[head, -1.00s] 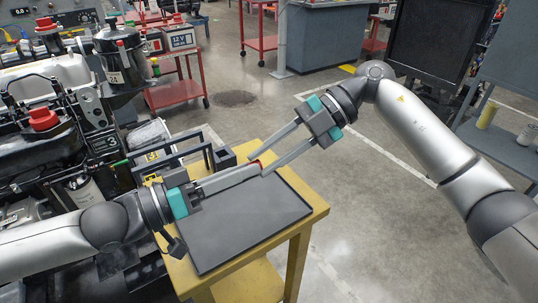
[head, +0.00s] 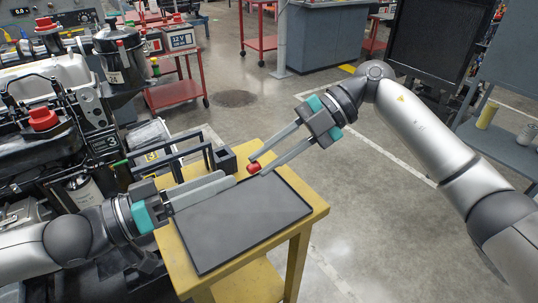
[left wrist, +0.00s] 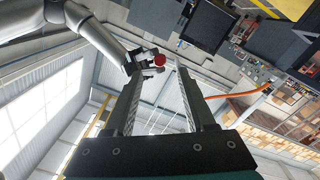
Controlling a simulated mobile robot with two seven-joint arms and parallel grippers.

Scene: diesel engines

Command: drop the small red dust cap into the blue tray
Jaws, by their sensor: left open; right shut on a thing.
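The small red dust cap (head: 254,168) is held between the fingertips of my right gripper (head: 256,167), above the far edge of the yellow table. The cap also shows in the left wrist view (left wrist: 160,59), beyond my left fingers. My left gripper (head: 231,179) is open and empty, just left of the cap and apart from it. No tray that is clearly blue shows in these views.
A dark grey flat panel (head: 240,225) covers most of the yellow table (head: 312,218) and is clear. A black-framed rack (head: 180,150) stands behind it. An engine with a larger red cap (head: 43,119) is at left. Open floor lies right.

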